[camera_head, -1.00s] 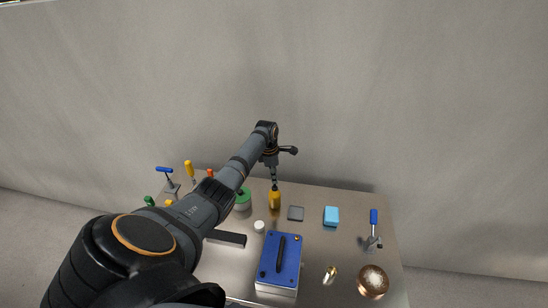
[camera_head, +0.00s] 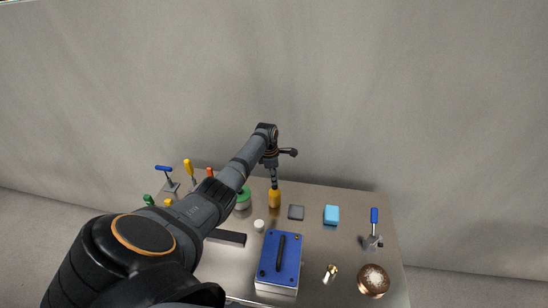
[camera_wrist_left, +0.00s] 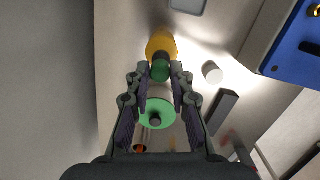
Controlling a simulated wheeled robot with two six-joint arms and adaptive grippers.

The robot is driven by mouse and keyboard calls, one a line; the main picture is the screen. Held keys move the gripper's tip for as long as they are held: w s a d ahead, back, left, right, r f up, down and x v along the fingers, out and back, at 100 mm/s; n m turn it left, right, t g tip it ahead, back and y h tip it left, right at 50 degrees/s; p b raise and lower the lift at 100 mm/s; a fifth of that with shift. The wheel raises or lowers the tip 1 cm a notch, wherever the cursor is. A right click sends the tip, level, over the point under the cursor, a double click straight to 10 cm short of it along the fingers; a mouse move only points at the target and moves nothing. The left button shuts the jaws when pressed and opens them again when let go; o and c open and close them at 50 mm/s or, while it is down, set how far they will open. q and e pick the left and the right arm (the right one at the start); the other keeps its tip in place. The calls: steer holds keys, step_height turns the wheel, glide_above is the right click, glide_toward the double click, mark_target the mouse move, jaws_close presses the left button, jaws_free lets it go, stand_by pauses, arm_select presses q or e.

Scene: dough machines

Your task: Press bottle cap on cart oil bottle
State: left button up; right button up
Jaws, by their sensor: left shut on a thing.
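The yellow oil bottle (camera_head: 275,200) stands upright near the back edge of the metal cart top (camera_head: 340,256). My left gripper (camera_head: 274,182) points down right above it. In the left wrist view the gripper (camera_wrist_left: 159,72) is shut on a small green bottle cap (camera_wrist_left: 160,72), with a fingertip on each side. The yellow bottle (camera_wrist_left: 161,42) lies just beyond the cap, with a dark band between them. Whether the cap is fully seated on the neck I cannot tell. My right gripper is out of view.
A jar with a green lid (camera_head: 243,198) stands left of the bottle, and a small white cylinder (camera_head: 259,226) in front. A grey square (camera_head: 296,212) and a blue block (camera_head: 332,215) lie to the right. A blue-topped box (camera_head: 281,257) stands in front.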

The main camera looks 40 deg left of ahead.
arm_select(q)
steer(key=shift+f, duration=0.45)
steer(key=shift+f, duration=0.1)
steer(key=shift+c, duration=0.2)
steer(key=shift+s+b, duration=0.15)
steer(key=shift+b, duration=0.15)
steer(key=shift+c, duration=0.4)
steer(key=shift+f, duration=0.15)
steer(key=shift+c, duration=0.4)
steer(key=o, duration=1.2)
steer(key=shift+r, duration=0.2)
steer(key=shift+a+r+p, duration=0.1)
steer(key=shift+r+p, duration=0.6)
steer(key=shift+r, duration=1.2)
